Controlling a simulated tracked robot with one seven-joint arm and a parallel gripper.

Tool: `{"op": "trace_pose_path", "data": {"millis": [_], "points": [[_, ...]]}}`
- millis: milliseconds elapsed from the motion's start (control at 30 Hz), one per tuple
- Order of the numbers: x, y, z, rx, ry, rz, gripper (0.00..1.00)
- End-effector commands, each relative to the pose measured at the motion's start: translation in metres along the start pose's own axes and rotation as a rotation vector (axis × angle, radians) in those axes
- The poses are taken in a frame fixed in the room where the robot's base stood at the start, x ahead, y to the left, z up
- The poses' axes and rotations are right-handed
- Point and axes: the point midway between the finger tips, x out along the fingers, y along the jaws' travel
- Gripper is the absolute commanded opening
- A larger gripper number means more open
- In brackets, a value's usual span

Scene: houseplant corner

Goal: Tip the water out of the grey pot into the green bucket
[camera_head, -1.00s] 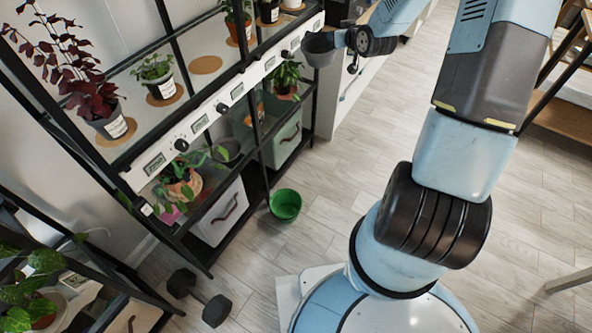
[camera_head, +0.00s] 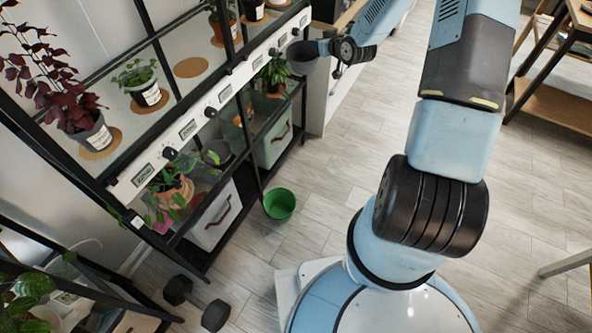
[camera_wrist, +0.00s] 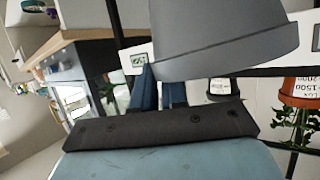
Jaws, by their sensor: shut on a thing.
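The grey pot (camera_head: 302,58) is held in the air in front of the shelf's far end, well above the floor. My gripper (camera_head: 327,47) is shut on it from the right side. In the wrist view, which is upside down, the grey pot (camera_wrist: 222,38) fills the top middle with its wide rim band downwards, so it is about upright, with a slight tilt. The water inside cannot be seen. The green bucket (camera_head: 280,205) stands on the floor beside the shelf's base, below and to the left of my arm. It is upright, and the pot is not over it.
A black shelf with potted plants and a white rail of dials (camera_head: 187,128) runs along the left. Crates (camera_head: 213,222) sit on its bottom level. A dumbbell (camera_head: 197,303) lies on the floor at front left. The wood floor (camera_head: 335,185) around the bucket is mostly clear.

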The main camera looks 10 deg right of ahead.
Motion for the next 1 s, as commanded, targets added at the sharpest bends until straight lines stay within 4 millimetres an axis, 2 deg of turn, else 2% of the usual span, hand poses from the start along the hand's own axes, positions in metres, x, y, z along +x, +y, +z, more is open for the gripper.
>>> {"op": "trace_pose_path", "data": {"millis": [100,267,500,800,1000], "points": [[0.025,0.002,0.029,-0.006,0.000,-0.030,0.00],[0.053,0.001,0.071,-0.021,0.000,-0.069,0.00],[0.090,-0.006,0.141,-0.047,-0.004,-0.133,0.00],[0.122,-0.028,0.242,-0.084,-0.016,-0.222,0.00],[0.134,-0.050,0.315,-0.112,-0.025,-0.290,0.00]]}}
